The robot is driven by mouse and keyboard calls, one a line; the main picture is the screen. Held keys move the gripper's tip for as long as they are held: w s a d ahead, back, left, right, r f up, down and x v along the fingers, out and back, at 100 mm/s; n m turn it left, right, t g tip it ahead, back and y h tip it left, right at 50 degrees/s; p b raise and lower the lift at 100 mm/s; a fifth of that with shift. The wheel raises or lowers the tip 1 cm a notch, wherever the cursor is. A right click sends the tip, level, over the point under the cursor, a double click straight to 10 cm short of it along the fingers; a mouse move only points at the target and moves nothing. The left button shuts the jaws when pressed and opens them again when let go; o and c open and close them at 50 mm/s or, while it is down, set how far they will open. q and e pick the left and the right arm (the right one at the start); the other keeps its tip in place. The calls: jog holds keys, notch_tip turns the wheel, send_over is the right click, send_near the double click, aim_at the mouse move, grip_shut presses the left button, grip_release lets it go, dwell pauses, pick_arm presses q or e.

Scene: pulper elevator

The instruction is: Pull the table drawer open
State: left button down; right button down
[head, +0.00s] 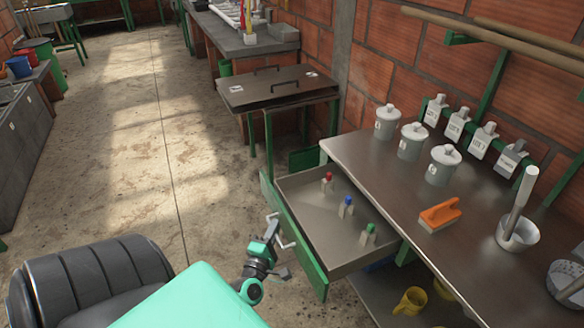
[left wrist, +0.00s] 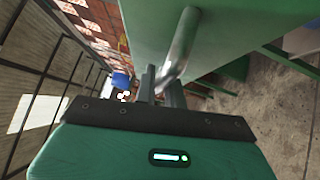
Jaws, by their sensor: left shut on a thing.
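The table drawer (head: 318,222) stands pulled out from the left side of the metal-topped table (head: 400,172). It has a green front (head: 292,232) and a grey metal tray. Inside stand small pieces with red, blue and green tops. My left gripper (head: 277,232) is at the drawer's front and is shut on the metal bar handle (head: 287,243). In the left wrist view the handle (left wrist: 181,45) runs between the fingers (left wrist: 158,88), with the green drawer front (left wrist: 225,35) behind it. My right gripper is not in view.
On the table stand several lidded canisters (head: 410,141), an orange brush (head: 440,214) and a metal pot with a pestle (head: 517,233). A yellow mug (head: 410,300) is on the shelf below. The concrete floor (head: 130,150) left of the drawer is clear.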

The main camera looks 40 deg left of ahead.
pick_arm(q)
jog(key=shift+s+a, duration=0.3)
jog(key=shift+s, duration=0.45)
jog(key=shift+s+a, duration=0.3)
jog(key=shift+s, duration=0.45)
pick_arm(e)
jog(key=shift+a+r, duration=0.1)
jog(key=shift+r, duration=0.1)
pick_arm(q)
jog(key=c, duration=1.5)
grip_release()
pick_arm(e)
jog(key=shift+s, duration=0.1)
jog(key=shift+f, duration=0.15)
